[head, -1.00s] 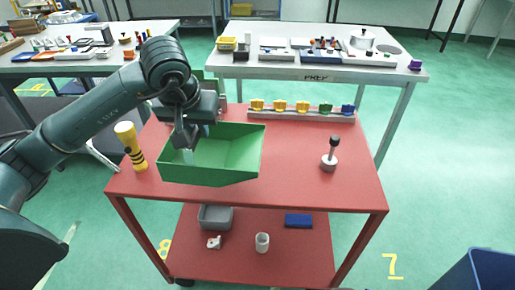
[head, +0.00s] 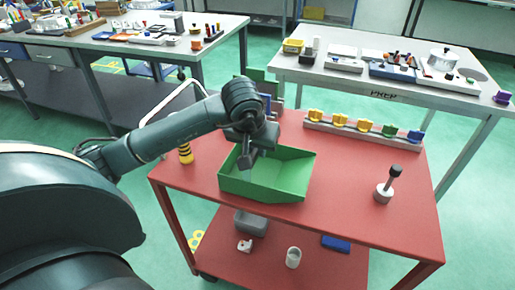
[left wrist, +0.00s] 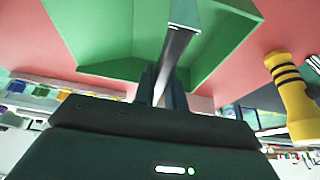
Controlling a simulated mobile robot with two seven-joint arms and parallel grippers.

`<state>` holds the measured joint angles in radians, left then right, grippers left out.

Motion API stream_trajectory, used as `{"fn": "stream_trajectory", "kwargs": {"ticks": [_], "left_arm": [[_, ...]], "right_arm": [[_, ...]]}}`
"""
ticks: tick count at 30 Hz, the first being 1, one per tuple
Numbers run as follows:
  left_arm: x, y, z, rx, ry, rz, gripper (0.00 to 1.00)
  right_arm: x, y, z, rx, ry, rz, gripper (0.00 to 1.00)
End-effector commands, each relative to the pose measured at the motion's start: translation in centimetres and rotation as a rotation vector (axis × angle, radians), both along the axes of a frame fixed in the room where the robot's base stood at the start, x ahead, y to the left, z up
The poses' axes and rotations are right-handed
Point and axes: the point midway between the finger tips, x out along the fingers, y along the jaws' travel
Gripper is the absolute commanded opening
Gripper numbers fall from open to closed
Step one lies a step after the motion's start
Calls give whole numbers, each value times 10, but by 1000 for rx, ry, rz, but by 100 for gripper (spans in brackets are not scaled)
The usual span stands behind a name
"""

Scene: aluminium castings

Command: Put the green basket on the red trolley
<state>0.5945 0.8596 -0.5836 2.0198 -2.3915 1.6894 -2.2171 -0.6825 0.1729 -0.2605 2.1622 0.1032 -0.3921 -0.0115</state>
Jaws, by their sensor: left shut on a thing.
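The green basket (head: 293,172) is an open, shallow bin over the left middle of the red trolley's (head: 345,215) top shelf. It looks level and low over the shelf. I cannot tell whether its base touches. The exact grip is partly hidden. My right gripper is not in view.
On the trolley top are a yellow, black-striped item (head: 185,153) left of the basket, a rail of coloured pieces (head: 363,130) behind, and a grey-based knob (head: 384,190) to the right. The shelf's front right is clear. A PREP table (head: 400,97) stands behind.

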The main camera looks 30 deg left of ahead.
Motion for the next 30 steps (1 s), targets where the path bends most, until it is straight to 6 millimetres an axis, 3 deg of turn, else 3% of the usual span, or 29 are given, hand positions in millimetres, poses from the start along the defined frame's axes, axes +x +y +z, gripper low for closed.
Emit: {"fn": "stream_trajectory", "kwargs": {"ticks": [12,13,21,30], "left_arm": [[1,0,-7,0,-4,0,0],[0,0,-7,0,-2,0,13],[0,0,-6,0,-1,0,34],[0,0,-1,-1,-1,0,34]], "right_arm": [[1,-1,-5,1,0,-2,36],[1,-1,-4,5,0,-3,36],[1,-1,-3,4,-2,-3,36],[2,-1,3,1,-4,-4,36]]}}
